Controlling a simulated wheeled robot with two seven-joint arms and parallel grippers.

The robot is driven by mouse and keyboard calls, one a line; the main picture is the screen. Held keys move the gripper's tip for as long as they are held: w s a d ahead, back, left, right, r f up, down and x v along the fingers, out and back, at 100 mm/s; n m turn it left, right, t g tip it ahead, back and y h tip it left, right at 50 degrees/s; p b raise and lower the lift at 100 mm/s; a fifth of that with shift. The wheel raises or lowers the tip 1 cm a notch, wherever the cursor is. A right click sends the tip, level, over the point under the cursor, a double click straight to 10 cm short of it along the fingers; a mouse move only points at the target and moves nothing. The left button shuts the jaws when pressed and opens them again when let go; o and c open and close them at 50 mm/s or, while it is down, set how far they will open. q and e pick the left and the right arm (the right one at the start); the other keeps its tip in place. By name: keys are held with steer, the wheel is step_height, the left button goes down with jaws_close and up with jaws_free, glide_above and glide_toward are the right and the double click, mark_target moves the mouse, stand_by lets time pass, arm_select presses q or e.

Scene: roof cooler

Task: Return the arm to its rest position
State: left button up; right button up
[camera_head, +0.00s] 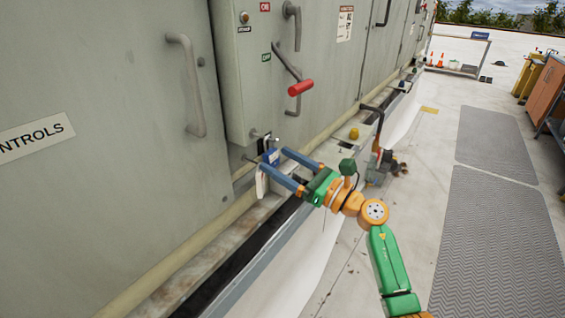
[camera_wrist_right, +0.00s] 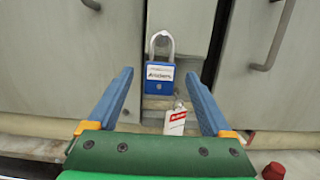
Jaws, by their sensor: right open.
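My right gripper (camera_head: 260,158) is open, its two blue fingers pointing at the grey cabinet (camera_head: 110,80). A blue padlock (camera_head: 271,157) with a white tag (camera_head: 261,184) is at the cabinet's lower front, by the fingertips. In the right wrist view the padlock (camera_wrist_right: 160,78) is upright with its silver shackle on top, and the tag (camera_wrist_right: 175,122) hangs below right. The fingers of the right gripper (camera_wrist_right: 159,73) are spread either side of it, with gaps showing. My left gripper is not in view.
A red-handled lever (camera_head: 300,88) sticks out above the right gripper. A yellowish pipe (camera_head: 185,252) and a ledge run along the cabinet's foot. A small grey-brown device (camera_head: 378,168) stands on the roof beyond my wrist. Grey walkway mats (camera_head: 497,245) lie on open floor at right.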

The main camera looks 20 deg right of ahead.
steer(key=b+v, duration=0.2)
steer(key=v, duration=0.5)
steer(key=w+d+f+m+t+h+p, duration=0.1)
steer(key=d+f+m+t+h+p, duration=0.2)
steer(key=f+m+h, duration=0.85)
steer(key=s+d+f+m+g+p, duration=0.1)
steer(key=s+f+m+g, duration=0.2)
steer(key=f+m, duration=0.6)
steer(key=s+d+f+m+g+p, duration=0.15)
steer(key=s+f+m, duration=0.25)
steer(key=f+m, duration=0.5)
steer(key=s+a+f+m+g+h+p, duration=0.15)
steer(key=s+f+m+g, duration=0.5)
steer(key=s+f, duration=0.65)
arm_select(q)
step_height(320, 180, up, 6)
steer(key=p, duration=0.1)
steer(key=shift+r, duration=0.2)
arm_select(e)
steer(key=s+a+f+m+g, duration=0.2)
steer(key=s+g, duration=0.1)
steer(key=s, duration=0.8)
steer(key=s+a+f+m+g, duration=0.2)
steer(key=s+f+m+g, duration=0.1)
steer(key=s, duration=0.8)
steer(key=shift+a+g+y, duration=0.25)
steer(key=shift+g+y, duration=0.05)
steer(key=shift+g, duration=0.1)
steer(key=shift+w, duration=0.15)
